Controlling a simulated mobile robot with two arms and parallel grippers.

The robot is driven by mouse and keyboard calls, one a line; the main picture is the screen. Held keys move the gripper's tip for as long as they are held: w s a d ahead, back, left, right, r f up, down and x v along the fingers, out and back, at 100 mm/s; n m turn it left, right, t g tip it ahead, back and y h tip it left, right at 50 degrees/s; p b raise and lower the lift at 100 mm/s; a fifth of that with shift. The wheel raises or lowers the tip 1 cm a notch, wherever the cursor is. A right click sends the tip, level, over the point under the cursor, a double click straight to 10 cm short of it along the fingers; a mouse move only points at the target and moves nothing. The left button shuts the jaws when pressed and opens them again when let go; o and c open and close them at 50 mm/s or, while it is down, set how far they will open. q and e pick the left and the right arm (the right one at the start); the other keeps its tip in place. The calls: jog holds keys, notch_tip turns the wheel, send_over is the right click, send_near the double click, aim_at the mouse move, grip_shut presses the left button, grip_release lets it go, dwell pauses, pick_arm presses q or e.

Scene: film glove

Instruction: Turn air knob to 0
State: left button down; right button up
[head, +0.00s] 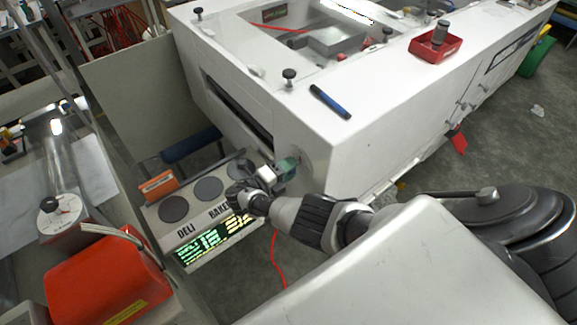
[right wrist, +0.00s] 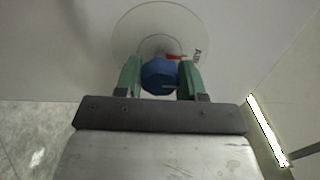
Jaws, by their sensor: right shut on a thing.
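The air knob (right wrist: 159,75) is a blue knob on a round pale dial plate (right wrist: 128,32) on the white machine's wall, seen in the right wrist view. A small red mark and part of a printed label show at the dial's right. My right gripper (right wrist: 160,78) has its green fingers on either side of the knob, shut on it. In the head view my right gripper (head: 287,168) reaches the end face of the white machine (head: 380,115), and the knob is hidden there behind the fingers. My left gripper is not in view.
A red box (head: 105,280) and a dial scale (head: 62,212) are at the left. A blue marker (head: 330,101) and a red tray (head: 435,48) lie on the machine.

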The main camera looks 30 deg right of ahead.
jog(key=shift+n, duration=0.4)
jog(key=o, duration=0.9)
jog(key=a, duration=0.3)
jog(key=a+b, duration=0.1)
jog(key=a, duration=0.3)
jog(key=a+b, duration=0.1)
jog(key=a, duration=0.3)
jog(key=shift+s, duration=0.4)
jog(key=shift+d+f, duration=0.1)
jog(key=shift+f, duration=0.05)
